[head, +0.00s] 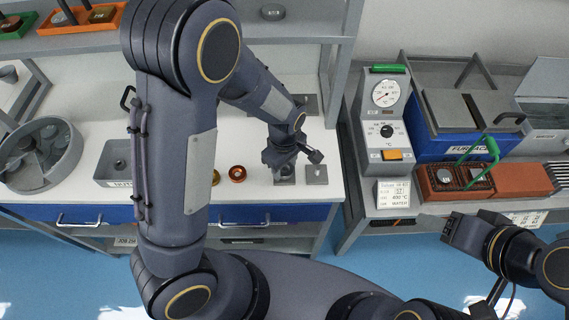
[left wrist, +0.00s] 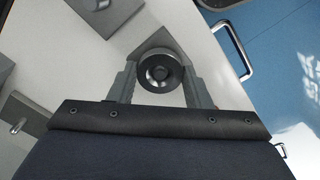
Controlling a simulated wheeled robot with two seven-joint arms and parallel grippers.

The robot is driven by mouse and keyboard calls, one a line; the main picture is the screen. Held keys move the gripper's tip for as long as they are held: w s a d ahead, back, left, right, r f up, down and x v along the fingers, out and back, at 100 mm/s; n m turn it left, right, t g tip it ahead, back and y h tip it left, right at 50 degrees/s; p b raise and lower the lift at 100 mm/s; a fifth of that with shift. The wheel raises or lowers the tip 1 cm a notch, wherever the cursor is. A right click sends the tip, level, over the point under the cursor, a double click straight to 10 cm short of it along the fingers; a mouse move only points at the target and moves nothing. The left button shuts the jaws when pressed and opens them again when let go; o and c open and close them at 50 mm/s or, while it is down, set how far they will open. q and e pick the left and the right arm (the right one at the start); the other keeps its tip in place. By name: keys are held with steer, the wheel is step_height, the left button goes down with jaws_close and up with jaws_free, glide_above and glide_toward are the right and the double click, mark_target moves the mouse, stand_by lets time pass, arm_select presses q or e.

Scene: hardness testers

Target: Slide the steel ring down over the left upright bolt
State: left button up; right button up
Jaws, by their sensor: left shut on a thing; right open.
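My left gripper (head: 284,158) points down over a small square steel plate (head: 285,177) near the front edge of the bench. In the left wrist view its two fingers are closed on the dark steel ring (left wrist: 160,69), seen from above over a grey plate (left wrist: 151,40). A round grey shape shows inside the ring; I cannot tell whether the bolt passes through it or how high the ring sits. A second plate with a short bolt (head: 316,173) stands just to the right in the head view. My right gripper (head: 460,230) is open and empty at the lower right.
A copper-coloured ring (head: 237,173) lies left of the plates. A grey nuts tray (head: 118,183) and a round dish (head: 70,160) stand further left. Another plate (head: 307,104) lies behind. The furnace (head: 465,145) and dial tester (head: 386,110) stand on the right bench, across a gap.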

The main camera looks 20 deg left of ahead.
arm_select(q)
steer(key=shift+f+b, duration=0.45)
steer(key=shift+f, duration=0.05)
stand_by(0.4)
steer(key=o, duration=1.2)
steer(key=shift+r, duration=0.1)
step_height(320, 180, up, 8)
steer(key=shift+f, duration=0.2)
steer(key=shift+r, duration=0.1)
steer(key=s+a+r+m+t+h, duration=0.1)
steer(key=s+a+r+m+t, duration=0.1)
steer(key=s+a+r+m, duration=0.1)
steer(key=s+a+r+m+t+h, duration=0.1)
steer(key=s+a+r+m, duration=0.2)
steer(key=s, duration=0.4)
steer(key=s+a+r+m+t+h, duration=0.1)
steer(key=s+a+r+m+t, duration=0.1)
steer(key=s+a+r+m, duration=0.1)
steer(key=shift+s+a+r+m+t+h, duration=0.1)
steer(key=shift+s+r+m+t+h, duration=0.1)
steer(key=shift+s+r+m, duration=0.4)
steer(key=shift+s+a+r+m+t+h, duration=0.1)
steer(key=shift+s+r+m+h, duration=0.1)
steer(key=shift+s+r, duration=0.7)
